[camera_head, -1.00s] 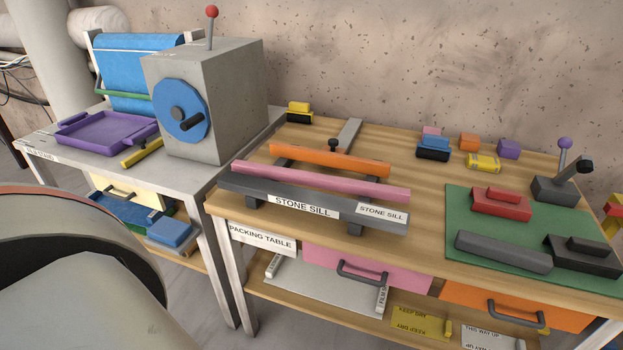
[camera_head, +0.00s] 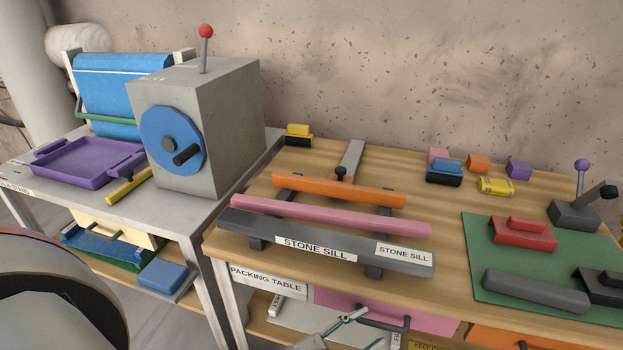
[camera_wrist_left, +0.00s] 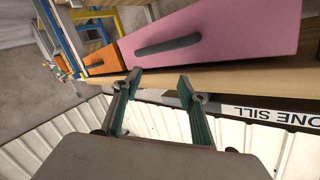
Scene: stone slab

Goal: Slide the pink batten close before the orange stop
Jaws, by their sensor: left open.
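The pink batten (camera_head: 330,216) is a long bar lying across the table, between the dark stone sill (camera_head: 238,222) in front and the orange stop (camera_head: 338,190) behind. It lies roughly parallel to the stop, with a gap between them. My left gripper (camera_head: 362,328) shows partly at the bottom edge of the head view, open and empty, low in front of the table by the pink drawer. In the left wrist view the open fingers (camera_wrist_left: 159,78) have nothing between them; part of the stone sill's label shows beside them. My right gripper is not in view.
A grey box with a blue wheel (camera_head: 172,138) stands left of the table. A green mat (camera_head: 480,255) with red and grey blocks lies at the right. Small coloured blocks sit at the back. The pink drawer (camera_head: 430,325) has a protruding dark handle.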

